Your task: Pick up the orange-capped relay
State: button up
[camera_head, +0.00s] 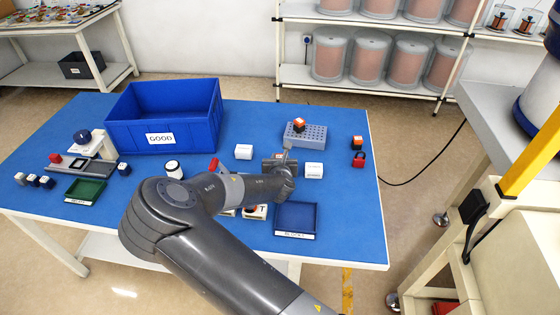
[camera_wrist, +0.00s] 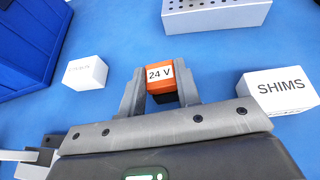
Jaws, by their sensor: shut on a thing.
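An orange-capped relay (camera_wrist: 159,72) with a white "24 V" label and a dark lower body sits between the fingers of my gripper (camera_wrist: 160,92) in the wrist view. The fingers are shut on it from both sides. Whether it touches the table I cannot tell. In the head view my gripper (camera_head: 280,160) is over the middle of the blue table, in front of the grey holed block, and the held relay is not clearly visible there. Another orange-topped piece (camera_head: 299,123) shows at the holed block, and one more (camera_head: 357,142) stands near the table's right edge.
The grey holed block (camera_head: 313,139) is behind my gripper. White boxes stand left (camera_head: 243,152) and right (camera_head: 313,170), the right one marked SHIMS. A blue GOOD bin (camera_head: 193,137) is at back left. A blue tray (camera_head: 296,217) and a green tray (camera_head: 84,191) lie nearer the front.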

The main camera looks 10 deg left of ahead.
jog(key=shift+r, duration=0.45)
notch_tip(320, 180, up, 3)
jog(key=shift+f, duration=0.15)
jog(key=s+d+r, duration=0.2)
jog(key=d+r, duration=0.5)
jog(key=d, duration=0.4)
jog(key=w+d+f+n+g+y, duration=0.25)
jog(key=w+n+y, duration=0.2)
jog(key=w, duration=0.45)
jog(key=w+d+r+n+g+y, duration=0.1)
jog(key=w+d+r+n+y, duration=0.3)
jog(key=d+r, duration=0.4)
send_over(315, 134)
jog(key=shift+m+g+h, duration=0.25)
jog(key=shift+m+h, duration=0.1)
jog(key=shift+m, duration=0.1)
notch_tip(315, 134, down, 8)
jog(key=shift+s+f, duration=0.1)
jog(key=shift+f, duration=1.85)
jog(key=shift+f, duration=0.15)
